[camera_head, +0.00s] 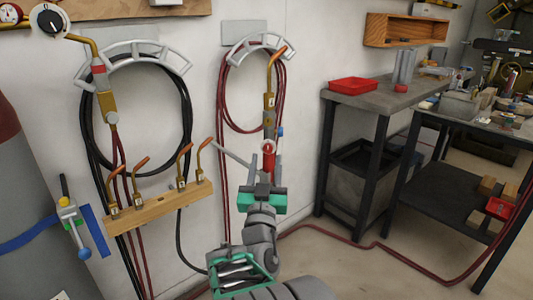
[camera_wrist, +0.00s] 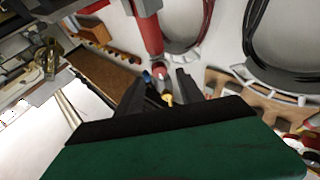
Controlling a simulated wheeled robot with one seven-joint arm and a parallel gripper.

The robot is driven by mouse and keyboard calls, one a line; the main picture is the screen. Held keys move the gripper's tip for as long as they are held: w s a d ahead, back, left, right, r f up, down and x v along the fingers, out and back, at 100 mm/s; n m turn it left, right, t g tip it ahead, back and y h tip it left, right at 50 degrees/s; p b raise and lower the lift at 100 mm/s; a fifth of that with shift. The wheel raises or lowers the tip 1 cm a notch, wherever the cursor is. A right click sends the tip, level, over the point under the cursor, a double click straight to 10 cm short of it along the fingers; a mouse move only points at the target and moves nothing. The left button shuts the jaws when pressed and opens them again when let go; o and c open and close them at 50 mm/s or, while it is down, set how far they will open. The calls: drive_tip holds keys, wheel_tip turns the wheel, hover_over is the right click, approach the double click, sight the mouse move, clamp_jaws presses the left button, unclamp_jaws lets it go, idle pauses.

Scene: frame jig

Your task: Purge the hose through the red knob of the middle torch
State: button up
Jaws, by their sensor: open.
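A brass torch (camera_head: 269,102) with a copper tip hangs upright at the right-hand wall hanger. It has a blue knob (camera_head: 280,132) on its right side and a red part (camera_head: 268,150) at its lower end. My gripper (camera_head: 267,167) is open just below and in front of this red part. I cannot tell whether the red part is a knob. Another brass torch (camera_head: 105,98) hangs at the left-hand hanger.
A wooden rack (camera_head: 160,209) with several copper tips is on the wall at left. A third torch-like tool (camera_head: 70,218) hangs by a blue strap. A metal table (camera_head: 362,97) with a red tray (camera_head: 352,84) stands at right. A red hose (camera_head: 350,242) lies on the floor.

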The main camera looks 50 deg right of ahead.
sight(268, 150)
drive_tip(key=p+x, duration=0.1)
drive_tip(key=x, duration=0.2)
drive_tip(key=shift+d, duration=0.15)
drive_tip(key=shift+g, duration=0.3)
clamp_jaws()
